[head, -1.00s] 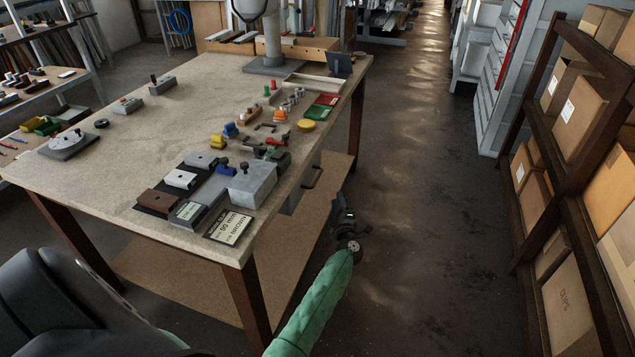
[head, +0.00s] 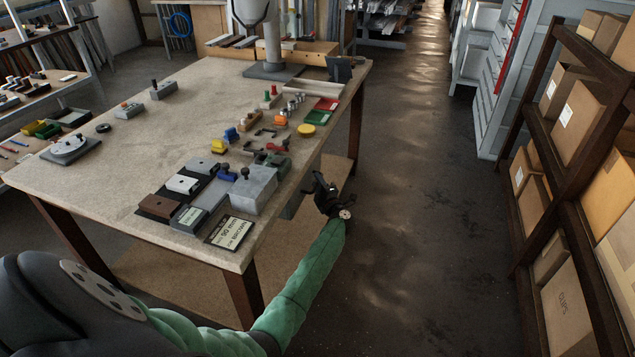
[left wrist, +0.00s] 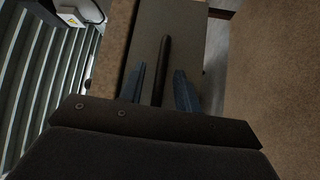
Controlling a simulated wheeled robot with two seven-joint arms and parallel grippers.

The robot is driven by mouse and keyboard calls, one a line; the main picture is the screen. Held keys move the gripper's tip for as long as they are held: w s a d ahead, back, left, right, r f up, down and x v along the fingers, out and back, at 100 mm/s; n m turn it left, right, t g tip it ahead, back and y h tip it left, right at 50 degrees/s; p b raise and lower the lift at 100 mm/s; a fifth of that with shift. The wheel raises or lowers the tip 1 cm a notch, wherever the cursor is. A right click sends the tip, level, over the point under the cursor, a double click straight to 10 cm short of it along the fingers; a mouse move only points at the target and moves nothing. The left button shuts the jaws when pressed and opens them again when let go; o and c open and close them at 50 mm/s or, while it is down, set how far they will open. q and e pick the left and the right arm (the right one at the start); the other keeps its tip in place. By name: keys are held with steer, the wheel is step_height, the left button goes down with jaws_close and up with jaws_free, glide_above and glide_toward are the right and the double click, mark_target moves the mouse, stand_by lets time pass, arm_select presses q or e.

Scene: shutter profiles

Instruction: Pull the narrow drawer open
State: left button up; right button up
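The narrow drawer hangs under the right edge of the workbench. In the head view only a grey piece of the drawer (head: 291,207) shows, the rest being hidden by my left gripper and the bench top. In the left wrist view the plain grey drawer front (left wrist: 192,38) carries a dark bar handle (left wrist: 164,58). My left gripper (head: 322,186) is at the bench's right side, in front of the drawer. In the left wrist view the left gripper (left wrist: 161,70) is open, one blue-grey finger on each side of the handle, with gaps between. My right gripper is out of view.
The workbench (head: 120,185) carries blocks, small fixtures and a label card (head: 229,232) near the drawer. A lower shelf board (head: 185,277) lies beneath. A rack of cardboard boxes (head: 575,120) stands right. The aisle floor (head: 430,230) between is clear.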

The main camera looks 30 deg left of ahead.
arm_select(q)
steer(key=shift+a, duration=0.15)
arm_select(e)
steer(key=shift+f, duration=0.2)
arm_select(q)
jaws_close()
